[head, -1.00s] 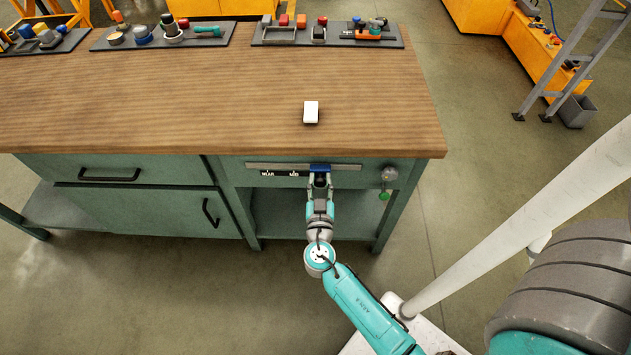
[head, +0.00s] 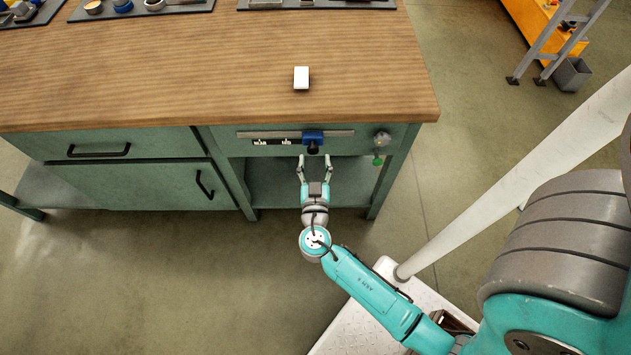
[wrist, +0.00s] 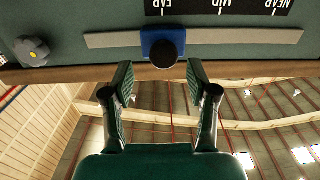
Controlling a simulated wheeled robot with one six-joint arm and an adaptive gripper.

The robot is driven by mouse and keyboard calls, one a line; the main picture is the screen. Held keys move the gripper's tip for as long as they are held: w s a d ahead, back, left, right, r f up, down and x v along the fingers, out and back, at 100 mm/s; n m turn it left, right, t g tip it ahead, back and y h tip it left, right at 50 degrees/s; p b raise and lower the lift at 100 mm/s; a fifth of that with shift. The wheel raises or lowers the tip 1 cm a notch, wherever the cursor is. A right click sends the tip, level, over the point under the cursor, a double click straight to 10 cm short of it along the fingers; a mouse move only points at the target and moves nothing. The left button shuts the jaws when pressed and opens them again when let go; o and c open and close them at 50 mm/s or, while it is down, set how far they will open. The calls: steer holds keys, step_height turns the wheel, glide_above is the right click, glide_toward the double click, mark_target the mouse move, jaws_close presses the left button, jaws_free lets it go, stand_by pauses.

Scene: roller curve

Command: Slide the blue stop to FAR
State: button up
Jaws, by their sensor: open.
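The blue stop (head: 313,138) with its black knob sits on a pale horizontal rail (head: 345,133) on the bench front. In the wrist view the blue stop (wrist: 149,42) and black knob (wrist: 163,54) are upside down, roughly in line with the FAR mark (wrist: 172,6); MID and NEAR lie to the right of it there. In the head view the stop hides the FAR mark. My gripper (head: 314,162) is open and empty, just below and apart from the knob. In the wrist view its fingers (wrist: 161,84) stand on either side below the knob.
A drawer (head: 125,145) and a cupboard door with black handles are to the left. A white block (head: 301,78) lies on the wooden bench top (head: 180,75). Open space lies under the rail.

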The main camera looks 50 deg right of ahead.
steer(key=v, duration=0.7)
steer(key=shift+s, duration=0.2)
stand_by(0.4)
steer(key=s+a+f+n+y, duration=0.3)
steer(key=s+a+n+y, duration=0.15)
steer(key=s, duration=0.25)
steer(key=s+a+f+n+y, duration=0.3)
steer(key=s+a+n+y, duration=0.1)
steer(key=s+y, duration=0.25)
steer(key=s+a+r+t+y, duration=0.1)
steer(key=s+r, duration=0.3)
steer(key=r, duration=0.4)
steer(key=s+a+r+n+t+y, duration=0.1)
steer(key=s+a+r+t, duration=0.1)
steer(key=r, duration=0.6)
steer(key=s+a, duration=0.1)
steer(key=s, duration=0.1)
steer(key=shift+s+a+r+y, duration=0.15)
steer(key=shift+s+r+y, duration=0.25)
